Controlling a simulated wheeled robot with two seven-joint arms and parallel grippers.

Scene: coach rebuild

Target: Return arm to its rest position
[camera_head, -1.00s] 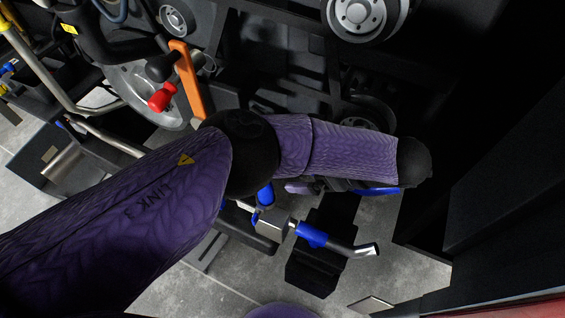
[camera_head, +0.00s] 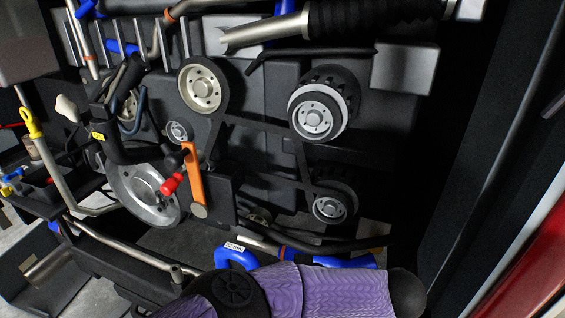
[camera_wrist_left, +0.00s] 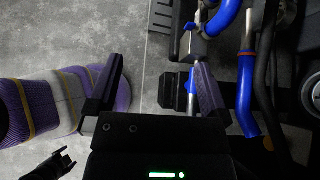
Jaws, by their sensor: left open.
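My left arm (camera_head: 290,291), purple with black joints, crosses the bottom edge of the head view, in front of the lower engine parts. Its gripper is out of the head view.
The engine bay has a belt with several pulleys (camera_head: 317,112), an orange lever (camera_head: 194,178), a red-knobbed handle (camera_head: 172,184) and blue hoses (camera_head: 237,257). In the left wrist view a blue hose (camera_wrist_left: 247,92) runs at the right. Grey floor (camera_wrist_left: 105,30) is clear at the upper left.

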